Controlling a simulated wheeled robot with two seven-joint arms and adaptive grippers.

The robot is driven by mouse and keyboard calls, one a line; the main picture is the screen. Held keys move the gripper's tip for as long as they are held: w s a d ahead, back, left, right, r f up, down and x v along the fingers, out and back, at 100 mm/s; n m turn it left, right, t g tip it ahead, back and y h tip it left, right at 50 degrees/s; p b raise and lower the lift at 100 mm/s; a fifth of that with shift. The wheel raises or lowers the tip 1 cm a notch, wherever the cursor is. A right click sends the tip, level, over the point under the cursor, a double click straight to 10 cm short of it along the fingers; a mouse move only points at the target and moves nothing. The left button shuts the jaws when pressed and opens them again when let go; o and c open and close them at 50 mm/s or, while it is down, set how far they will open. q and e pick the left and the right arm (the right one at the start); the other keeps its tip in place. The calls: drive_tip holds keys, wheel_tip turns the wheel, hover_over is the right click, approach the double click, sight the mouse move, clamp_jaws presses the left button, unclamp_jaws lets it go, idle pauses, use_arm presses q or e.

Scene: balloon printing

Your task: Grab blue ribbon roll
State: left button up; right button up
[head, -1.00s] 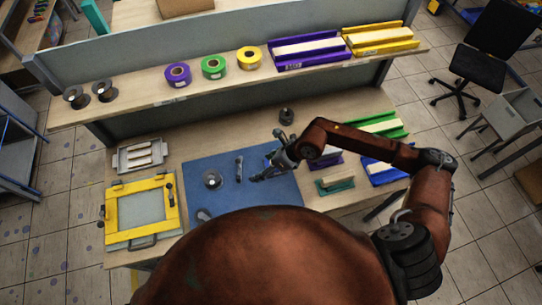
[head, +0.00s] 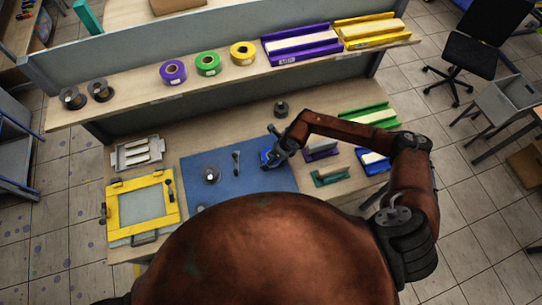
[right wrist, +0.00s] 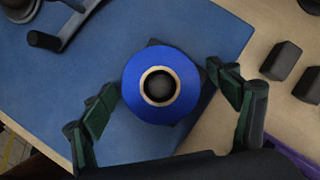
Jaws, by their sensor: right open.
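The blue ribbon roll (right wrist: 137,104) sits on the blue mat (right wrist: 60,108) near its right edge, its core facing up at the wrist camera. In the head view the roll (head: 268,158) is partly covered by my right gripper (head: 272,155). In the right wrist view my right gripper (right wrist: 166,97) is open, one finger on each side of the roll. The left finger is close to the roll's edge and the right finger stands farther off; contact cannot be made out. My left gripper is not in view.
Purple (head: 173,73), green (head: 208,64) and yellow (head: 243,53) rolls stand on the upper shelf. A dark tool (head: 236,163) and a round grey object (head: 211,175) lie on the mat. A yellow frame (head: 174,187) is at the left; coloured trays are at the right.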

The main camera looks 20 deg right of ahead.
drive_tip(key=c, duration=1.3)
drive_tip(key=shift+r, duration=0.15)
